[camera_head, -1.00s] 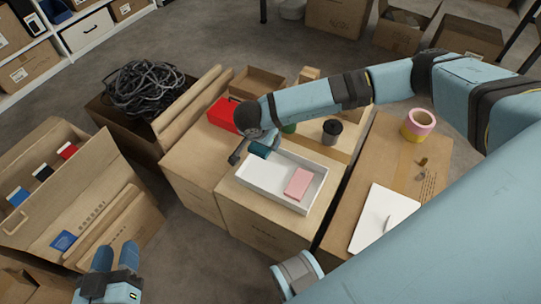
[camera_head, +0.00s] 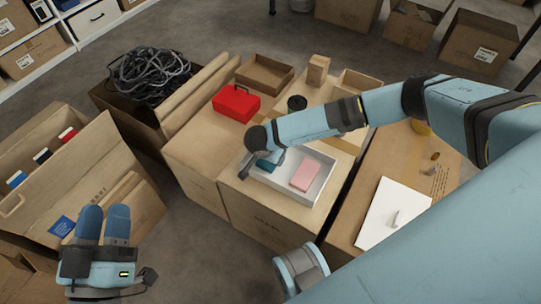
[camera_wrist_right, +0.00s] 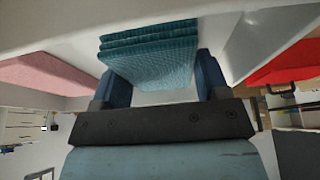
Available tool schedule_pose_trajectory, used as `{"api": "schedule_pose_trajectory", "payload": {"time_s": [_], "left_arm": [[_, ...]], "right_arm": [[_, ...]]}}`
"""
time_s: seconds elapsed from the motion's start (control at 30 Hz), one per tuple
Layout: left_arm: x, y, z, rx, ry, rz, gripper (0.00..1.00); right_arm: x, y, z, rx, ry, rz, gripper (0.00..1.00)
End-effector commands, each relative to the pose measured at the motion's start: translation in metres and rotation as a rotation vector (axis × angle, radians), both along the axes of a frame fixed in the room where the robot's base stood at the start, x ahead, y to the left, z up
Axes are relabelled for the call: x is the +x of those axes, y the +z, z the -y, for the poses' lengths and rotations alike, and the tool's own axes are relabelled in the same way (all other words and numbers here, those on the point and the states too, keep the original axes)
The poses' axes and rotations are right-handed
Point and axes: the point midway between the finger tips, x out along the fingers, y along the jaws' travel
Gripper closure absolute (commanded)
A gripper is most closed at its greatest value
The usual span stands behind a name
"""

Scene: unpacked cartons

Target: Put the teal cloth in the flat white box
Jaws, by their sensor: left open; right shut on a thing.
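The folded teal cloth (camera_head: 268,164) is at the left end of the flat white box (camera_head: 307,206), and it fills the top of the right wrist view (camera_wrist_right: 150,58). My right gripper (camera_head: 262,166) is shut on the cloth, with a blue finger on each side. White box walls show around the cloth in the wrist view. I cannot tell whether it touches the box floor. A pink folded piece (camera_head: 304,176) lies in the box's right part. My left gripper (camera_head: 103,213) is open and empty at the lower left, away from the box.
The white box stands on a closed carton (camera_head: 262,212). A red case (camera_head: 236,103), a dark cylinder (camera_head: 297,103) and an open cardboard tray (camera_head: 264,75) stand behind. A white pad (camera_head: 392,215) lies on the right carton. An open carton (camera_head: 100,165) is near my left gripper.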

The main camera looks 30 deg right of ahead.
Motion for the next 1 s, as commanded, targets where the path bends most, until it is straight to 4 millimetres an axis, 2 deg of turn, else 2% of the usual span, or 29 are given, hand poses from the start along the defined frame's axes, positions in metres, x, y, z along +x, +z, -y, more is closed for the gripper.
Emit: {"api": "schedule_pose_trajectory", "payload": {"time_s": [0.23, 0.27, 0.3, 0.37, 0.63, 0.83, 0.87, 0.93, 1.0], "left_arm": [[-0.001, -0.005, 0.0, 0.003, -0.001, -0.012, 0.57], [0.0, -0.005, 0.0, 0.004, -0.002, -0.016, 0.57], [0.0, -0.005, 0.0, 0.005, -0.001, -0.017, 0.57], [0.0, -0.005, 0.0, 0.005, -0.001, -0.016, 0.57], [0.0, -0.001, -0.001, 0.006, 0.001, -0.012, 0.57], [0.002, 0.004, -0.004, 0.028, 0.013, -0.025, 0.57], [0.002, -0.001, -0.006, 0.04, 0.02, -0.045, 0.57], [0.003, -0.024, -0.01, 0.079, 0.037, -0.125, 0.57], [0.003, -0.033, -0.013, 0.106, 0.046, -0.164, 0.57]], "right_arm": [[0.0, -0.004, 0.0, 0.0, 0.0, 0.0, 0.54], [0.0, -0.003, 0.0, 0.0, 0.0, 0.0, 0.27], [0.0, -0.002, 0.0, 0.0, 0.0, 0.0, 0.18], [0.0, -0.002, 0.0, 0.0, 0.0, 0.0, 0.06], [0.0, 0.001, 0.0, 0.0, 0.0, 0.0, 0.06], [-0.005, 0.029, -0.008, 0.001, 0.002, 0.001, 0.06], [-0.006, 0.035, -0.011, 0.002, 0.003, 0.001, 0.06], [-0.008, 0.05, -0.016, 0.001, 0.002, 0.002, 0.06], [-0.012, 0.065, -0.021, 0.001, 0.001, 0.002, 0.06]]}}
